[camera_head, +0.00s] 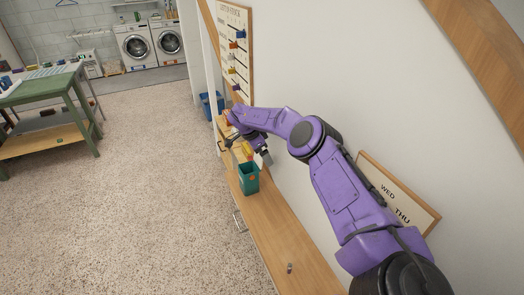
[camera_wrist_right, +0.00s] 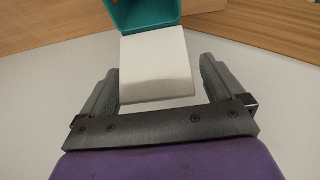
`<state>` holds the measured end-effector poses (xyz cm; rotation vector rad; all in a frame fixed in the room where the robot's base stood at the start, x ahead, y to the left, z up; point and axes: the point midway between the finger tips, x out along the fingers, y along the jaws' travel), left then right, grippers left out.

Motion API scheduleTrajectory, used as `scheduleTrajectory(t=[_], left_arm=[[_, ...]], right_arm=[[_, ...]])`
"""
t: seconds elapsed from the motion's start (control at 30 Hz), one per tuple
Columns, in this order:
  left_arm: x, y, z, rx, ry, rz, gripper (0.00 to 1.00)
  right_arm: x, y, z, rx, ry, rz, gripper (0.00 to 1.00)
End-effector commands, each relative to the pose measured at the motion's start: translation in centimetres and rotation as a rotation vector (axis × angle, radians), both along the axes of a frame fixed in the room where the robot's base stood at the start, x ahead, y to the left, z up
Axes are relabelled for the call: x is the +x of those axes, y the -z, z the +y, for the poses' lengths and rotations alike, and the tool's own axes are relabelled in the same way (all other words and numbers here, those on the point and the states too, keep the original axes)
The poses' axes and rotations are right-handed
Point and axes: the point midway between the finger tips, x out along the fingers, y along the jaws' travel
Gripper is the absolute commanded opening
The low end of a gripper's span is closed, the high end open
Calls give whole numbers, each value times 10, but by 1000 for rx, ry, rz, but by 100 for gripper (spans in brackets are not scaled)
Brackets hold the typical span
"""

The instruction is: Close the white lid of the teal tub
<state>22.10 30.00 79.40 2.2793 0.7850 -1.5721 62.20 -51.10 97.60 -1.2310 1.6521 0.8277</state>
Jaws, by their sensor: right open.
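The teal tub (camera_head: 249,180) stands on the long wooden bench, its open top showing. It also shows at the top of the right wrist view (camera_wrist_right: 141,14). Its white lid (camera_wrist_right: 157,62) is open and extends from the tub's rim toward my right gripper. My right gripper (camera_wrist_right: 158,76) is open, with one finger on either side of the lid and gaps at both sides. My left gripper is not in view.
The wooden bench (camera_head: 285,240) runs along the white wall, with a small object (camera_head: 290,267) near its front end. A yellow item (camera_head: 247,150) lies beyond the tub. A blue bin (camera_head: 210,104) and a green table (camera_head: 45,88) stand farther off. The speckled floor is clear.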

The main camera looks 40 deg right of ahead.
Motion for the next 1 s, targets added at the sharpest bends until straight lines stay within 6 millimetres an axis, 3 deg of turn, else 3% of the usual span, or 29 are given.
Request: scheduleTrajectory(t=[0.23, 0.47, 0.77, 1.0], left_arm=[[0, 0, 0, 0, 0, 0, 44], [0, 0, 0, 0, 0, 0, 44], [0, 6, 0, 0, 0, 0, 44], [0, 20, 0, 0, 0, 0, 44]], right_arm=[[0, 2, 0, 0, 0, 0, 96], [0, 2, 0, 0, 0, 0, 21], [1, 2, 3, -43, -3, 13, 19], [4, 2, 11, -182, -5, 54, 19]])
